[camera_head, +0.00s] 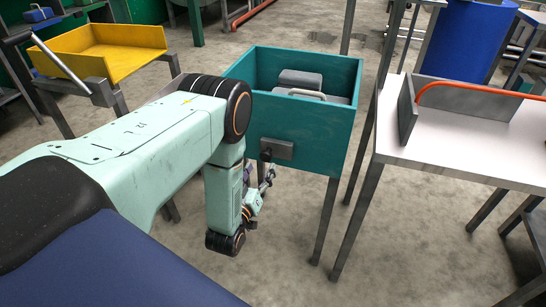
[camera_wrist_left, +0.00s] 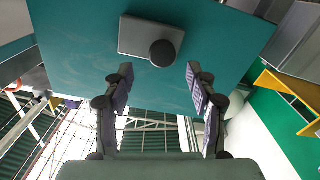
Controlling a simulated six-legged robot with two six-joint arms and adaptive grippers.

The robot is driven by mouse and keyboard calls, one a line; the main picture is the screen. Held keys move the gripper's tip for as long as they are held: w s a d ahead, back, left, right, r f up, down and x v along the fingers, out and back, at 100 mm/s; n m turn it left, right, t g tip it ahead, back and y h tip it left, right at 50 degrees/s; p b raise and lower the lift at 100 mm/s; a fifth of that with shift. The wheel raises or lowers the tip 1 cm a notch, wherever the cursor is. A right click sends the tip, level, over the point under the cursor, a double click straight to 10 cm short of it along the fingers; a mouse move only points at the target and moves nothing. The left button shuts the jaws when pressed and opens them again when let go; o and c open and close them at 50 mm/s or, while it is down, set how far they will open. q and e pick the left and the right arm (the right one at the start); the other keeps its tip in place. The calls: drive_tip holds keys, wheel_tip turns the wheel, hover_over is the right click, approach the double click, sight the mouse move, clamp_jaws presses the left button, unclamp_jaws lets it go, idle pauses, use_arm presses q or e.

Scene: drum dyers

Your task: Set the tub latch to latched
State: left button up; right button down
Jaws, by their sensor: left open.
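The teal tub (camera_head: 315,125) stands on thin legs in the middle of the head view. Its latch is a grey plate (camera_head: 284,149) with a dark round knob (camera_head: 266,154) on the tub's front wall. In the left wrist view the latch plate (camera_wrist_left: 135,36) and black knob (camera_wrist_left: 163,53) show beyond the fingertips. My left gripper (camera_head: 266,178) is just below and in front of the latch, partly hidden by my wrist. In the left wrist view my left gripper (camera_wrist_left: 160,76) is open, with nothing between its fingers. My right gripper is not in view.
A grey lidded object (camera_head: 312,88) with a pale handle sits inside the tub. A white table (camera_head: 440,160) with an orange hose (camera_head: 470,88) stands close on the right. A yellow tray (camera_head: 100,55) is at the left, a blue drum (camera_head: 465,40) at the back right.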

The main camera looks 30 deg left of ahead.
sight(265, 158)
use_arm(q)
drive_tip(key=x, duration=0.3)
drive_tip(key=b+x, duration=0.1)
drive_tip(key=x, duration=0.1)
drive_tip(key=shift+a+f, duration=0.1)
drive_tip(key=shift+a, duration=0.2)
drive_tip(key=shift+x, duration=0.75)
drive_tip(key=shift+d, duration=0.15)
drive_tip(key=shift+c, duration=0.2)
clamp_jaws()
drive_tip(key=shift+d, duration=0.1)
